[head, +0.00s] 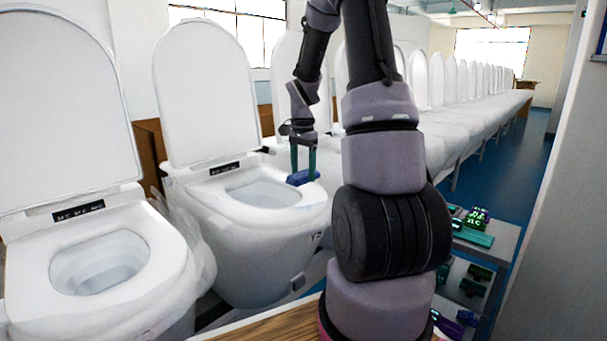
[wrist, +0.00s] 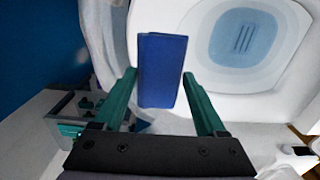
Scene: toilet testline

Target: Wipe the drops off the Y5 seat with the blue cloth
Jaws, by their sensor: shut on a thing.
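The blue cloth (head: 301,178) is a small folded block at the right rim of the middle toilet's seat (head: 228,205). My gripper (head: 303,170) points down there, its green fingers shut on the cloth. In the wrist view the cloth (wrist: 162,70) lies between the fingers of my gripper (wrist: 159,76), over the edge of the white seat (wrist: 192,75). I cannot tell whether it touches the seat. A mark on this toilet's front right side seems to begin with Y; the rest is unclear. I cannot make out any drops.
Another toilet (head: 90,265) with its lid up stands at the left. A long row of toilets (head: 470,85) runs back to the right. A shelf with green parts (head: 478,230) stands at the right, by open blue floor (head: 530,155).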

